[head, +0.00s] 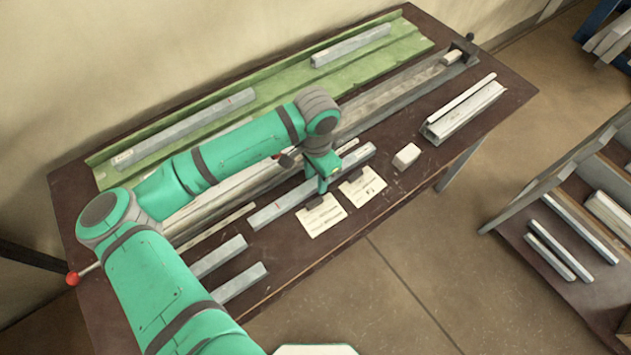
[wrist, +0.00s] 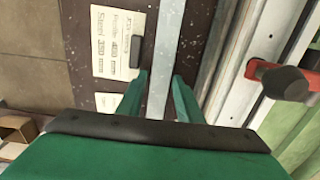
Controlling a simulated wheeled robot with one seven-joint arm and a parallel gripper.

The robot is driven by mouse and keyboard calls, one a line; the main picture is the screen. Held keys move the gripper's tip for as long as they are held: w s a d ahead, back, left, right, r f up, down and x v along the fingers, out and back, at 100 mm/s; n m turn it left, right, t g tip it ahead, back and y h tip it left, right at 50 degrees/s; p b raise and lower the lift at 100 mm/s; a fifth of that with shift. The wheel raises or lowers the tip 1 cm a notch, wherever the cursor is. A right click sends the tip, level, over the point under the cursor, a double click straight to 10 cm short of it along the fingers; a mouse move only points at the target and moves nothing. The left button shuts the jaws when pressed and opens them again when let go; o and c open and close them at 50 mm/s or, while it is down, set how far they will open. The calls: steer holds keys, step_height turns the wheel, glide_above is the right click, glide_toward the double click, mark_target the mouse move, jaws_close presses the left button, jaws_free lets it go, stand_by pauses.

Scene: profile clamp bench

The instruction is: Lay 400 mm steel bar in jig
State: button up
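My gripper (head: 322,187) is low over this bar. In the wrist view the bar (wrist: 166,50) runs between the two fingers of my gripper (wrist: 160,82), which stand apart on either side of it; no firm contact shows. The jig (head: 385,103) is a long channel behind the bar, partly hidden by my arm.
Two paper cards (head: 322,216) (head: 364,188) and a white block (head: 406,156) lie near the front edge. Two short bars (head: 218,257) (head: 240,281) lie front left. A green tray (head: 275,88) with bars is behind. A pale profile (head: 464,110) lies right.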

jaws_close()
steer(key=shift+r, duration=0.15)
